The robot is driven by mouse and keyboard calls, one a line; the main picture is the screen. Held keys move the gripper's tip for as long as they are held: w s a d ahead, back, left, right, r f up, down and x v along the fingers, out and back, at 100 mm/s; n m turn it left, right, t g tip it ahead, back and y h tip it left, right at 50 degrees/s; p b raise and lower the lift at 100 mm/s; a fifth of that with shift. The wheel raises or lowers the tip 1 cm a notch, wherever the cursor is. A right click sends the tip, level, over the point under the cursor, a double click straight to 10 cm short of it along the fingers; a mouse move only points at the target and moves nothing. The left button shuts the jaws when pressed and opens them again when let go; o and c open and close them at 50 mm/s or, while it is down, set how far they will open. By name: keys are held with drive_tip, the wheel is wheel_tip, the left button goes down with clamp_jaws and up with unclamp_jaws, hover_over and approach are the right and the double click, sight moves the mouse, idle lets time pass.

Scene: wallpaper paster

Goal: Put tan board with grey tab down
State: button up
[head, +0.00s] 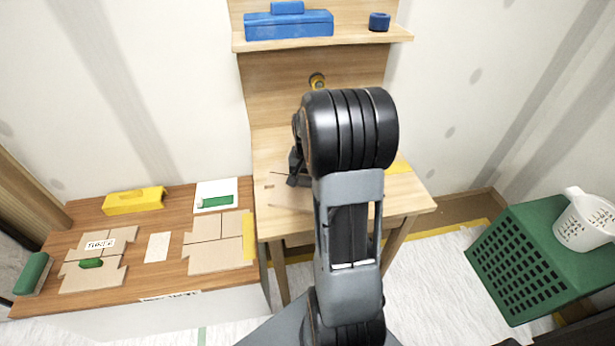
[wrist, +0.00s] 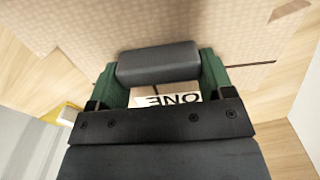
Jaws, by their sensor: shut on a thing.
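The tan board (wrist: 150,22) spreads across the upper part of the wrist view, with dark slits and a white label reading "ONE" (wrist: 168,100). Its dark grey tab (wrist: 158,62) sits between the green fingers of my gripper (wrist: 160,76), which is shut on it. In the head view, my gripper (head: 296,172) is largely hidden behind my arm, over the wooden desk (head: 405,200). Part of the board (head: 288,192) shows there, level with the desk top. I cannot tell whether it touches the desk.
The low table (head: 140,283) at left bears a "THREE" board (head: 95,268) with green tab, another tan board (head: 212,242), and a yellow block (head: 134,201). A shelf (head: 350,40) with a blue box (head: 290,25) hangs above. A green crate (head: 530,260) stands right.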

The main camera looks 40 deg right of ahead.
drive_tip(key=o, duration=1)
drive_tip(key=shift+f, duration=0.1)
wheel_tip(320, 180, up, 12)
drive_tip(key=p, duration=0.2)
drive_tip(key=shift+s+a+f+n+t, duration=0.1)
drive_tip(key=shift+s+a+n+t, duration=0.4)
drive_tip(key=shift+s+a+n, duration=1.95)
drive_tip(key=shift+s+a+f+n+t, duration=0.15)
drive_tip(key=shift+s+a+n+t, duration=0.6)
drive_tip(key=shift+a, duration=3.15)
drive_tip(key=shift+s+a+f+n+t, duration=0.1)
drive_tip(key=shift+s+a+n+t, duration=0.15)
drive_tip(key=shift+s+a+n, duration=2.3)
drive_tip(key=shift+w+a+m, duration=0.4)
drive_tip(key=shift+a+m, duration=0.2)
drive_tip(key=shift+m, duration=0.35)
